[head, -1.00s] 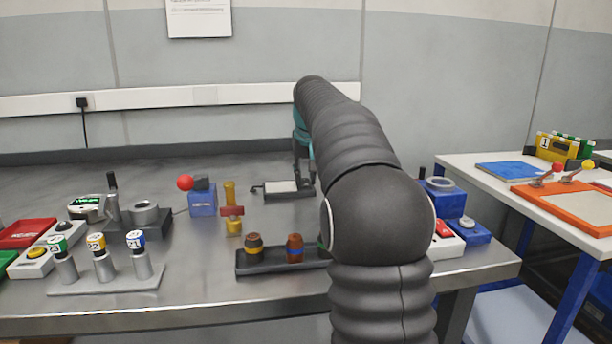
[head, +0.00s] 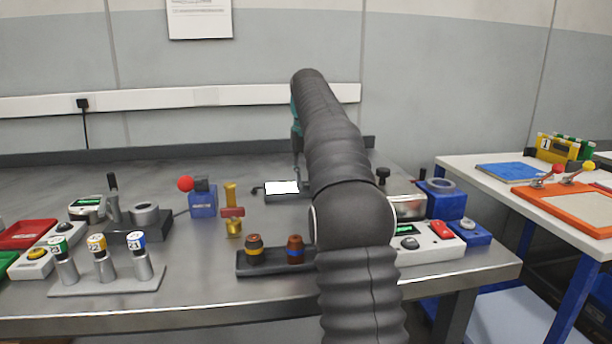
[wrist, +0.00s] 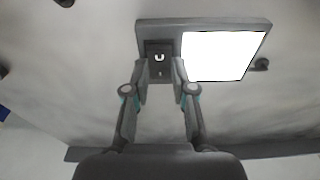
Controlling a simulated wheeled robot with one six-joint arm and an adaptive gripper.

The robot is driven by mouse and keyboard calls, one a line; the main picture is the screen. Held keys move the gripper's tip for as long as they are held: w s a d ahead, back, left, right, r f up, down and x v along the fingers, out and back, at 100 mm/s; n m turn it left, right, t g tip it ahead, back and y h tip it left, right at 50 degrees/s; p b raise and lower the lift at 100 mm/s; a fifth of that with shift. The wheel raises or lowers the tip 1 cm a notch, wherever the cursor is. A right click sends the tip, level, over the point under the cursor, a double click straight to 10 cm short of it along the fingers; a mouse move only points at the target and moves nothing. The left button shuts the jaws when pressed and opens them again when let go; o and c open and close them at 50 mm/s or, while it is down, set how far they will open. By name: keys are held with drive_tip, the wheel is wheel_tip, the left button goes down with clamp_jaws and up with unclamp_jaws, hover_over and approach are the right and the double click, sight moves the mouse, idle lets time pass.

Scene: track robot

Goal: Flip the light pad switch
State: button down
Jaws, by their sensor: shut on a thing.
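The light pad (head: 282,187) lies flat on the metal table, and its panel is bright white. In the wrist view the lit pad (wrist: 222,56) sits in a grey frame, with a small dark switch (wrist: 159,58) at its left end. My gripper (wrist: 160,82) has one finger on each side of the switch and is shut on it. In the head view my arm hides most of the gripper, and the switch cannot be made out.
Left of the pad stand a blue box with a red-ball lever (head: 203,200) and a brass valve (head: 233,215). A dark tray with two knobs (head: 274,262) is in front. A white button box (head: 430,242) is at right. The table behind the pad is clear.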

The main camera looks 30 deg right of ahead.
drive_tip(key=c, duration=1)
unclamp_jaws()
drive_tip(key=shift+o, duration=0.2)
